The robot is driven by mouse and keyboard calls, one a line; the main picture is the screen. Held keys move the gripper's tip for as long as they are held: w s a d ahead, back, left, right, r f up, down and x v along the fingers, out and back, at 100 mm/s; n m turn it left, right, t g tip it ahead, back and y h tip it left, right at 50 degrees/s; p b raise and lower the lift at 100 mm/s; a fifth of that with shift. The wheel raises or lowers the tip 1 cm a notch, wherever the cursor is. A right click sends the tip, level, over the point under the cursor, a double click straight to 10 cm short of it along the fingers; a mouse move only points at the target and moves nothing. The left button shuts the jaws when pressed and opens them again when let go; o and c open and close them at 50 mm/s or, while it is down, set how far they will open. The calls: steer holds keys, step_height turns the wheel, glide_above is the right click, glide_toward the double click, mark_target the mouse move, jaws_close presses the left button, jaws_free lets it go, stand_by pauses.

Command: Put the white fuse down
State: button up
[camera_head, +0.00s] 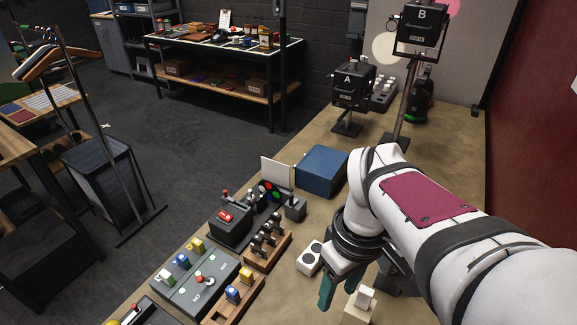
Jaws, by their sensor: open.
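A small white block that looks like the white fuse (365,296) stands upright on a cream block (356,314) at the bottom edge of the head view. My gripper (342,286) points down at the bench just left of and above it. One teal finger shows clearly; the other is mostly hidden by the wrist. The jaws are open. I cannot tell whether the white block lies between the fingers or in front of them. A white plate with two dark round holes (310,257) lies on the bench to the left of the gripper.
Left of the gripper are wooden racks of fuses (266,248), a grey panel with coloured fuses (199,283) and a dark switch box (229,226). A blue box (321,170) stands behind. Black lamps A (352,86) and B (421,28) stand at the back.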

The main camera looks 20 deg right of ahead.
steer(key=s+a+f+m+y, duration=0.1)
steer(key=s+a+f+m, duration=0.1)
steer(key=s+a+m, duration=0.6)
steer(key=shift+s+a+f+m, duration=0.25)
steer(key=shift+s+f+m, duration=0.25)
steer(key=shift+s, duration=0.55)
